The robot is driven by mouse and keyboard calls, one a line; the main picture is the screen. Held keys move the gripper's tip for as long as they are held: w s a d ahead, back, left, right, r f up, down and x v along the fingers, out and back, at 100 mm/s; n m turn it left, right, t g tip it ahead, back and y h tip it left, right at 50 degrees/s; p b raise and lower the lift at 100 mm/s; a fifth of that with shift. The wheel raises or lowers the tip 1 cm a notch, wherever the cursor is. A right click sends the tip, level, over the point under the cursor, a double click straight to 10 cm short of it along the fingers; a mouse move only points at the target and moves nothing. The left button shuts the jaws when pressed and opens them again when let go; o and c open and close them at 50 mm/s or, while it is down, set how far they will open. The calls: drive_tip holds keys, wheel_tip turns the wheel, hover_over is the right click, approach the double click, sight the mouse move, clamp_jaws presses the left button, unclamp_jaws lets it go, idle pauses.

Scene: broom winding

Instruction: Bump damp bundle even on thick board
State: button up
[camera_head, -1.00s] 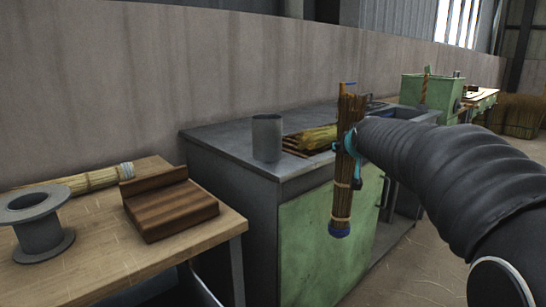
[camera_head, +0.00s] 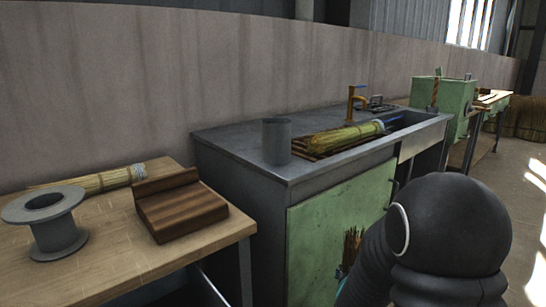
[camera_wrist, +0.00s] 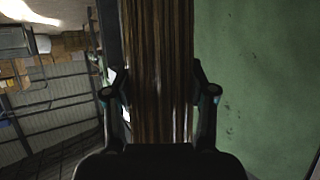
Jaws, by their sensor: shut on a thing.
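My gripper (camera_wrist: 160,95) is shut on a brown straw bundle (camera_wrist: 158,50), with one finger on each side of it in the wrist view. In the head view only the bundle's bristly top (camera_head: 352,245) shows, low in front of the green cabinet. The rest of it is hidden by my arm and the picture edge. The thick board (camera_head: 182,212), dark striped wood with a raised back ledge, lies on the wooden table at the left. The held bundle is well to the right of the board and apart from it.
A grey spool (camera_head: 56,225) and a tied straw bundle (camera_head: 95,182) share the wooden table (camera_head: 110,258). The grey sink counter (camera_head: 235,140) carries a metal cup (camera_head: 277,142) and another straw bundle (camera_head: 345,138). A gap separates table and counter.

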drive_tip(key=shift+w+a+r+n+y, duration=0.15)
drive_tip(key=shift+a+r+n+y, duration=0.25)
drive_tip(key=shift+a+y, duration=0.15)
drive_tip(key=s+a+f+n+y, duration=0.2)
drive_tip(key=a+f, duration=0.4)
drive_tip(key=f, duration=0.5)
drive_tip(key=shift+s+n+t+y, duration=0.3)
drive_tip(key=shift+s+n+y, duration=0.1)
drive_tip(key=shift+s+y, duration=0.05)
drive_tip(key=shift+d, duration=0.1)
